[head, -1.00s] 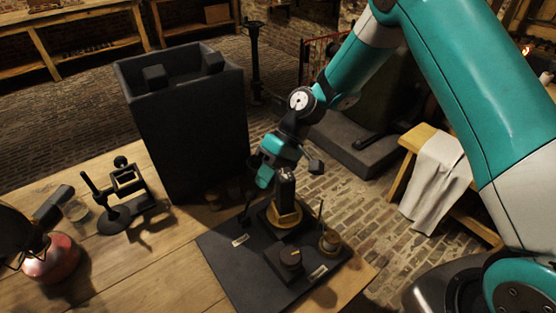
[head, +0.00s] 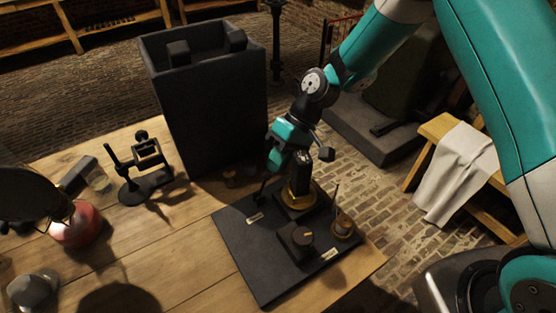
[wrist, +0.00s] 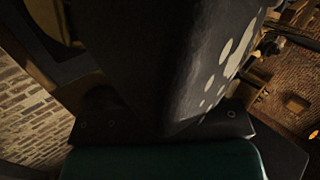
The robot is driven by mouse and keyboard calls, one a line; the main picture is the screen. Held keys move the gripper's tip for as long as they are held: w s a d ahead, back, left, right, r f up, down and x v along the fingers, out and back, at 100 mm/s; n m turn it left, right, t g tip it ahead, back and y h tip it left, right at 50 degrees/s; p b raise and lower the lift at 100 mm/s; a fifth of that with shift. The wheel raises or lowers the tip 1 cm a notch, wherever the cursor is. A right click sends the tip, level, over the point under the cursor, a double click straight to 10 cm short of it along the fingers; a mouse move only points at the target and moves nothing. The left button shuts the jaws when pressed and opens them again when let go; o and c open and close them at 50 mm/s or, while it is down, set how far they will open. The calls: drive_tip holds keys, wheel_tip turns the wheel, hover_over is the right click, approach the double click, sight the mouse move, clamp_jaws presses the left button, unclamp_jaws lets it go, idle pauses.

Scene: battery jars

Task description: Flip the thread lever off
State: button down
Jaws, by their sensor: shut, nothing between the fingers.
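A dark square panel (head: 236,252) lies on the wooden table and carries small controls with pale labels too small to read. A thin dark lever (head: 262,190) stands near the panel's back-left edge, partly hidden. I cannot tell which control is the thread lever. A dark post (head: 300,182) on a brass base stands at the back of the panel. A thin rod (head: 335,197) rises beside a small brass part (head: 342,226). My teal gripper (head: 274,160) is shut and empty, just above the lever and left of the post. Contact cannot be told.
A tall dark box (head: 207,125) stands behind my gripper. Table between is clear.

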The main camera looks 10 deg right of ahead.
sight(264, 172)
drive_tip(key=shift+s+a+r, duration=0.1)
drive_tip(key=shift+a+r, duration=0.05)
drive_tip(key=shift+a, duration=0.05)
drive_tip(key=shift+s+a+r+t+h+p, duration=0.25)
drive_tip(key=shift+a+r+t+h+p, duration=0.2)
drive_tip(key=shift+a+h+p, duration=0.4)
drive_tip(key=shift+s+a+r+t+h, duration=0.3)
drive_tip(key=shift+a+h, duration=0.2)
drive_tip(key=shift+h, duration=0.35)
drive_tip(key=a+t+h, duration=0.1)
drive_tip(key=h, duration=0.1)
drive_tip(key=s+a+h+p, duration=0.1)
drive_tip(key=a+h, duration=0.1)
drive_tip(key=shift+s+a+f+t+p, duration=0.2)
drive_tip(key=shift+t+p, duration=0.1)
drive_tip(key=shift+t, duration=0.05)
drive_tip(key=shift+r+p, duration=0.7)
drive_tip(key=shift+r, duration=0.1)
